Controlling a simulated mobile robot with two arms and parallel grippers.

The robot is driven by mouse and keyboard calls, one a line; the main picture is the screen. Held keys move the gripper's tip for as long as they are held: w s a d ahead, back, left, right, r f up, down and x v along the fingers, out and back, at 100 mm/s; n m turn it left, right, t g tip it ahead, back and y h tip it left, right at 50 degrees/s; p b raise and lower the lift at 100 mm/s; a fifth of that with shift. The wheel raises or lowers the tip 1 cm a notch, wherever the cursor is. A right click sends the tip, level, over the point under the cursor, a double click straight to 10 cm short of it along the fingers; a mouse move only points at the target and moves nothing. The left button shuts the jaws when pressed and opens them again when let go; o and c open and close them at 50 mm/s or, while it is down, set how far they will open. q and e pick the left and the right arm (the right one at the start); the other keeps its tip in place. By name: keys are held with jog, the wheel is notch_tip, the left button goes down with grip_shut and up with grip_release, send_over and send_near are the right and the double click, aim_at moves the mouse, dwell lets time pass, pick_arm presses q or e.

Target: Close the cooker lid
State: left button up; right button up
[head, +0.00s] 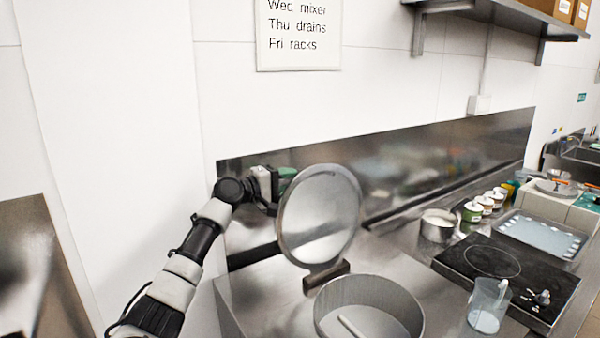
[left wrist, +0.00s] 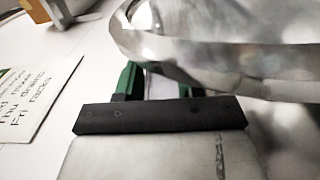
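The cooker lid (head: 320,213) is a round steel disc standing open, nearly upright, on a hinge (head: 326,273) at the back of the cooker. The cooker pot (head: 369,295) below it is open at the top, with a pale bar inside. My left gripper (head: 285,178) is behind the lid's upper left edge, partly hidden by it. In the left wrist view its green fingers (left wrist: 162,82) are apart with nothing seen between them, and the lid's rim (left wrist: 215,55) crosses close by at upper right. I cannot tell whether they touch. My right gripper is not in view.
A steel backsplash (head: 440,160) and white wall are close behind the lid. To the right are a small steel pot (head: 439,226), a black hob (head: 508,275), a clear jug (head: 488,305), several jars (head: 484,205) and a tray (head: 540,236). A shelf (head: 500,12) hangs above.

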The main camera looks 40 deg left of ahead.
pick_arm(q)
jog(key=shift+p+x, duration=0.45)
jog(key=shift+x, duration=1.5)
jog(key=shift+f, duration=0.15)
grip_shut()
